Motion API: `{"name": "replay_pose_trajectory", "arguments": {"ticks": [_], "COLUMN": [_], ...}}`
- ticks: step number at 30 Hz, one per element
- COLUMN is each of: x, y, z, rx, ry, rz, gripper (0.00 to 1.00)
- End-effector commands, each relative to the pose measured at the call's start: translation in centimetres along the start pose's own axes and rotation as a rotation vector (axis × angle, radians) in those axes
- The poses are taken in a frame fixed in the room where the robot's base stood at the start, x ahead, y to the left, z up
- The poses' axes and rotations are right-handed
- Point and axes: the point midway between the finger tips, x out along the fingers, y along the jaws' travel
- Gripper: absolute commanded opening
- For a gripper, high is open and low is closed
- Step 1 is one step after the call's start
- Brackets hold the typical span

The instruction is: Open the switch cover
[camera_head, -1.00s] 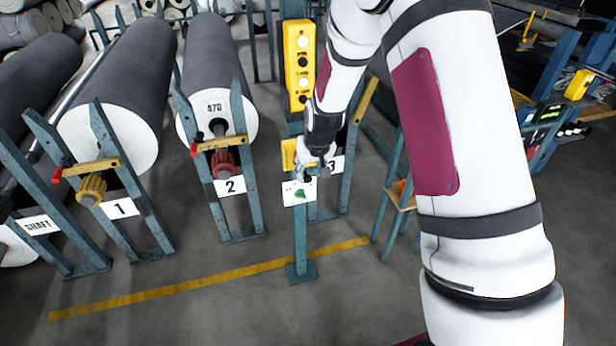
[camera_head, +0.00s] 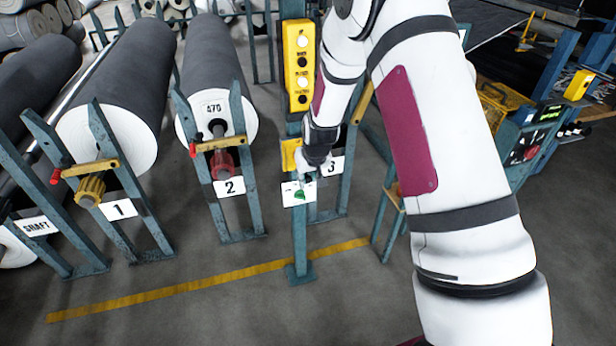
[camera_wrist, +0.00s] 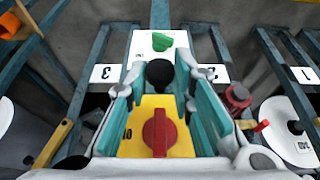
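A small yellow switch box (camera_head: 290,154) sits on the teal post in the head view, left of my gripper (camera_head: 304,178). In the wrist view its yellow face (camera_wrist: 135,138) carries a red rotary switch (camera_wrist: 159,132). A black ball knob (camera_wrist: 160,73) stands just beyond the yellow face. My gripper in the wrist view (camera_wrist: 163,82) is open, with one teal-padded finger on each side of the knob. Contact with the knob cannot be told. I cannot tell which part is the cover. The fingers hide the sides of the box.
A yellow button panel (camera_head: 300,65) is higher on the post. A white card with a green mark (camera_head: 299,193) is below the box. Grey rolls (camera_head: 113,85) on teal stands are at left. A yellow line (camera_head: 170,291) crosses the clear floor in front.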

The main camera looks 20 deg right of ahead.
Motion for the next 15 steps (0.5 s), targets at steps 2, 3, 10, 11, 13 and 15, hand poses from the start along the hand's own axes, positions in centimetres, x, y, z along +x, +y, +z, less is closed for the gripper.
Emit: {"name": "replay_pose_trajectory", "arguments": {"ticks": [2,3,10,11,13,15], "x": [0.0,0.0,-0.5,-0.7,-1.1,-1.6], "y": [0.0,0.0,0.0,0.0,0.0,0.0], "z": [0.0,0.0,0.0,0.1,0.1,0.2], "rx": [0.000,0.000,-0.001,-0.001,0.000,0.000], "ry": [-0.001,-0.002,-0.045,-0.058,-0.093,-0.137], "rz": [0.000,0.000,0.000,0.000,0.001,0.000], "gripper": [0.00,0.00,0.00,0.00,0.00,0.00]}}
